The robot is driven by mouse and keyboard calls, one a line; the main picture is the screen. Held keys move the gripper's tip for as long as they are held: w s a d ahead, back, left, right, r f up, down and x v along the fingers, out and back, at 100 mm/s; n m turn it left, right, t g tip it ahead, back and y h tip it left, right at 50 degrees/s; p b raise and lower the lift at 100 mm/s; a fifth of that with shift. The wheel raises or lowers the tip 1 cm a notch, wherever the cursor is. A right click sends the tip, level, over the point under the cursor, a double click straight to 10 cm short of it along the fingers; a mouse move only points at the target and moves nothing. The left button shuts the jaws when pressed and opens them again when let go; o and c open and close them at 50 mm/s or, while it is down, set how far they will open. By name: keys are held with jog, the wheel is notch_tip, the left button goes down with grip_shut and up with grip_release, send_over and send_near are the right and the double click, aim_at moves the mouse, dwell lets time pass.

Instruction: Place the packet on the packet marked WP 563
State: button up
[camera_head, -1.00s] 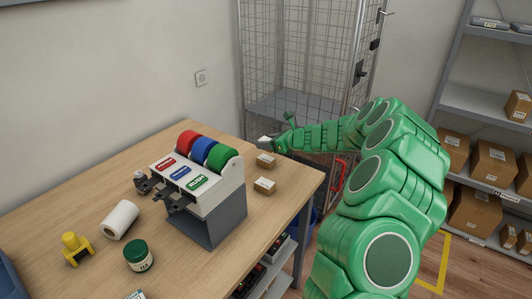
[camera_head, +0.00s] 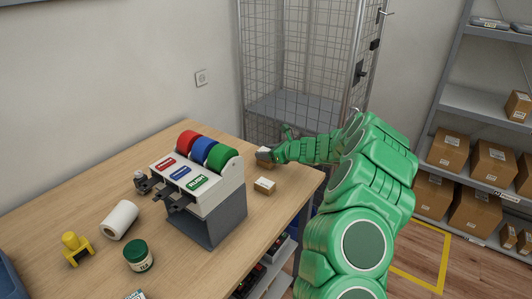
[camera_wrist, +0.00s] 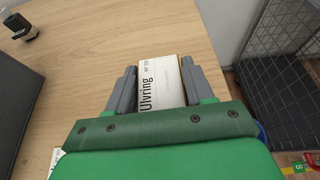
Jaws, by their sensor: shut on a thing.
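My gripper (camera_head: 265,154) is shut on a white packet (camera_wrist: 160,82), which shows between the grey fingers in the wrist view. Its top reads "Ulvring" and a small "WP" number that I cannot read surely. In the head view the fingers mostly hide it. A small brown packet (camera_head: 266,164) lies on the table directly below the gripper, partly covered by it. I cannot tell whether the held packet touches it. Another brown packet (camera_head: 264,186) with a pale label lies apart, nearer the camera. Neither packet's marking is readable in the head view.
A label dispenser (camera_head: 213,208) with red, blue and green rolls stands left of the packets. A white roll (camera_head: 119,220), a green jar (camera_head: 138,257) and a yellow stand (camera_head: 76,250) are farther left. The wire cage (camera_head: 290,60) is beyond the table's edge.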

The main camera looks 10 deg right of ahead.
jog(key=shift+f, duration=0.1)
jog(key=o, duration=1.1)
jog(key=v, duration=1.2)
